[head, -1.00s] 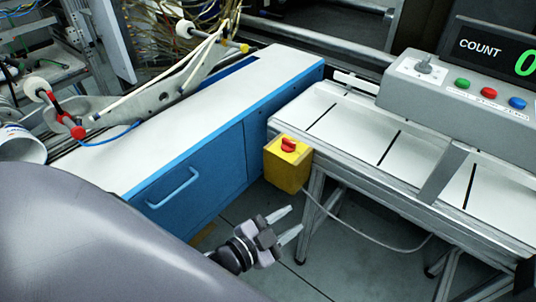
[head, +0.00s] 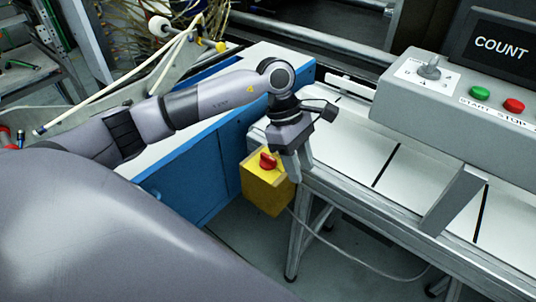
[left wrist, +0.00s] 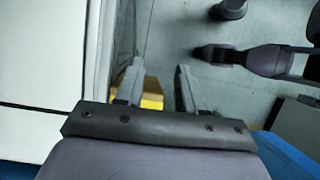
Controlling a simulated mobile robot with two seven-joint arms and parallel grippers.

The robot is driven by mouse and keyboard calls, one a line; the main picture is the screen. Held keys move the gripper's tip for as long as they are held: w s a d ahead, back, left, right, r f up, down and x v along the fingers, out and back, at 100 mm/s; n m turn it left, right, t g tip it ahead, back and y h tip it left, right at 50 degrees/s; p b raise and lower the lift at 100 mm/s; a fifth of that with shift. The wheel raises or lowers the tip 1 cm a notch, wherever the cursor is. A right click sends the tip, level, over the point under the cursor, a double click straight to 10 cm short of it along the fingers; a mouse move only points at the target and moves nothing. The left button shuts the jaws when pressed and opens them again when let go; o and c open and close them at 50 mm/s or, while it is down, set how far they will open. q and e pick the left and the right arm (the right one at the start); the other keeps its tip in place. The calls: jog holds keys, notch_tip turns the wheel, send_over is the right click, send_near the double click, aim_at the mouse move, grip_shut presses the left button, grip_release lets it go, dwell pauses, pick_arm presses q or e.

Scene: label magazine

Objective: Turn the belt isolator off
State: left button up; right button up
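The belt isolator is a yellow box (head: 266,192) with a red rotary knob (head: 268,161) on its top face, at the near left end of the conveyor. My left gripper (head: 299,175) points down just right of the knob, with its fingers apart. I cannot tell whether a finger touches the box. In the left wrist view, the open left gripper (left wrist: 160,68) has part of the yellow box (left wrist: 152,88) behind and between its fingers. The knob does not show there. My right gripper is not clearly in view.
The conveyor (head: 350,135) lies to the right, with a grey control panel (head: 450,95) bearing a selector, green and red buttons. A blue cabinet (head: 195,180) with a white top stands left, under my left arm. A cable hangs below the box.

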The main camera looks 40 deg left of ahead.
aim_at(268, 156)
pick_arm(q)
jog(key=a+r+y, duration=0.1)
jog(key=a, duration=0.2)
jog(key=w+a+r+y, duration=0.1)
jog(key=a, duration=0.2)
jog(key=w+a+r+y, duration=0.1)
jog(key=a+y, duration=0.1)
jog(key=a, duration=0.1)
jog(key=shift+w+m+t, duration=0.2)
jog(key=shift+m+t, duration=0.1)
jog(key=shift+t, duration=0.1)
jog(key=shift+a+y, duration=0.3)
notch_tip(268, 156, down, 7)
jog(key=shift+w+r, duration=0.1)
grip_shut()
